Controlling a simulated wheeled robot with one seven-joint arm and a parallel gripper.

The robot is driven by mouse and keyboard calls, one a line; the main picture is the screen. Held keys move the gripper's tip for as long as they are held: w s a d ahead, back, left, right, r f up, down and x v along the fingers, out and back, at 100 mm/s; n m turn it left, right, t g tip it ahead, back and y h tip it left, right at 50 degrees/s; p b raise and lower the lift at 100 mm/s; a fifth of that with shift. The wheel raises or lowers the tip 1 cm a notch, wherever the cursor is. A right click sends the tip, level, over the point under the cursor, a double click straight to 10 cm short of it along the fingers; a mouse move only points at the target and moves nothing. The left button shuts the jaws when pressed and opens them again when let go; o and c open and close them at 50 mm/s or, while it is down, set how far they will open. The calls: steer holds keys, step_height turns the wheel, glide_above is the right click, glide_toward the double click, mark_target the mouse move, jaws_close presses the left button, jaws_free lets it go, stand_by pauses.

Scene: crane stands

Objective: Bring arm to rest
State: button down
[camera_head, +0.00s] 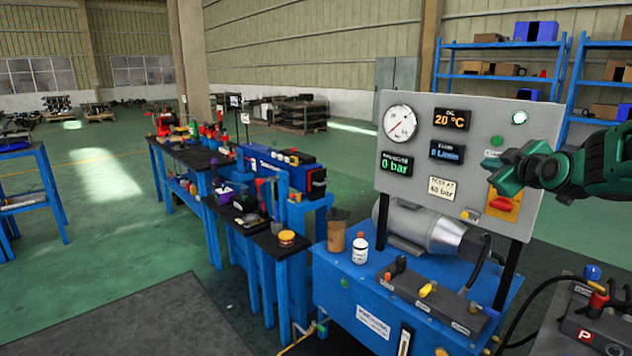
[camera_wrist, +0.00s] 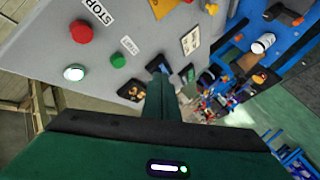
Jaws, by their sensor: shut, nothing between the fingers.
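My gripper (camera_head: 500,178) is at the right of the head view, in front of the right part of the grey control panel (camera_head: 408,180). Its green fingers are shut with nothing between them, and they also show in the wrist view (camera_wrist: 163,92) pointing toward the panel (camera_wrist: 215,20). My green arm (camera_head: 600,165) reaches in from the right edge, raised above the blue bench. In the head view a red switch on a yellow plate (camera_head: 502,205) shows just below the gripper. Whether the fingers touch the panel I cannot tell.
A blue hydraulic bench (camera_head: 335,285) with a motor (camera_head: 425,230), a white bottle (camera_head: 360,248) and a brown cup (camera_head: 337,237) stands below the panel. Blue tables with tools stand to the left. A red button (camera_wrist: 80,31) shows in the wrist view. Open green floor lies far left.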

steer(key=s+a+f+m+g, duration=0.1)
steer(key=s+f+m+g, duration=0.4)
steer(key=s+f, duration=0.65)
steer(key=s+a+f+m+g, duration=0.2)
steer(key=s+f+m+g, duration=0.1)
steer(key=s, duration=0.7)
steer(key=s+a+f+m+g+y, duration=0.1)
steer(key=s+a+f+m+g, duration=0.1)
steer(key=s, duration=0.8)
steer(key=s+a+f+m+g+y, duration=0.1)
steer(key=s+f+g, duration=0.4)
steer(key=s, duration=0.5)
steer(key=a+m, duration=0.1)
steer(key=m, duration=0.1)
steer(key=shift+a+m, duration=0.15)
steer(key=shift+m, duration=0.15)
steer(key=shift+s, duration=0.1)
steer(key=shift+w+f, duration=0.2)
steer(key=shift+w, duration=0.45)
steer(key=c, duration=2.5)
jaws_free()
